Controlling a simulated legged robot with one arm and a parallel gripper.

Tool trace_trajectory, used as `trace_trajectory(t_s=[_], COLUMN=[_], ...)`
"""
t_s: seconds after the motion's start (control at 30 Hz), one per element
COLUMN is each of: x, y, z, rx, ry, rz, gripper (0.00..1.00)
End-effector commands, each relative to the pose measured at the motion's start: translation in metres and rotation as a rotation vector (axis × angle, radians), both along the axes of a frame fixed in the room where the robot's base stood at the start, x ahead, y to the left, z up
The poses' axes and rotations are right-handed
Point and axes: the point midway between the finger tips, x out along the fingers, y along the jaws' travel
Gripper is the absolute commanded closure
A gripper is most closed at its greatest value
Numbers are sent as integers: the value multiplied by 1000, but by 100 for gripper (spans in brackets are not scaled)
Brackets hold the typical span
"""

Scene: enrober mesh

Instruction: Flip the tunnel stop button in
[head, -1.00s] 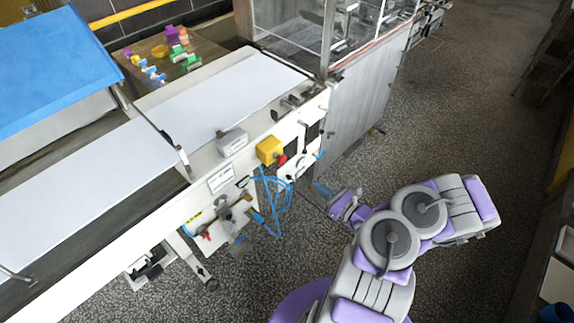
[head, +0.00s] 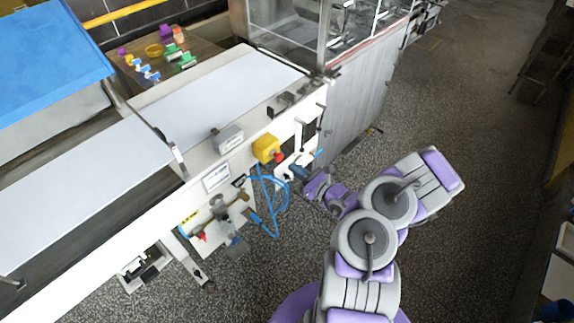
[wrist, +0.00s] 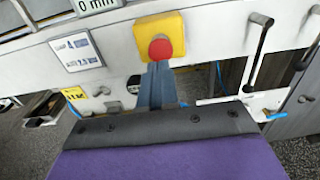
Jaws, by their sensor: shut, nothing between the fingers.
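The tunnel stop button is a red knob (wrist: 160,49) on a yellow box (wrist: 172,22) on the front of the white machine in the wrist view. In the head view the yellow box (head: 266,147) shows with the red button (head: 278,156) on its right face. My gripper (wrist: 157,68) is shut and empty, its fingertips just below the red button in the picture. I cannot tell whether they touch it. In the head view my gripper (head: 298,172) is near the machine front, to the lower right of the button.
A grey box (head: 228,138) sits left of the yellow box. Blue hoses (head: 285,200) loop below it. Black handles (wrist: 258,50) stand out right of the button. A white belt (head: 215,90) runs along the machine top. The speckled floor at right is clear.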

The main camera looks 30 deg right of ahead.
Motion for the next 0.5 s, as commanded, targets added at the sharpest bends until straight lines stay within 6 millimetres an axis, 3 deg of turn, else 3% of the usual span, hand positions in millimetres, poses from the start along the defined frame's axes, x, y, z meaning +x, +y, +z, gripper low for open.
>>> trace_trajectory(t_s=[0.2,0.5], x=[30,42], y=[11,14], z=[-2,0], rx=[-1,-1], ry=[-1,-1], rz=[2,-1], gripper=[100,100])
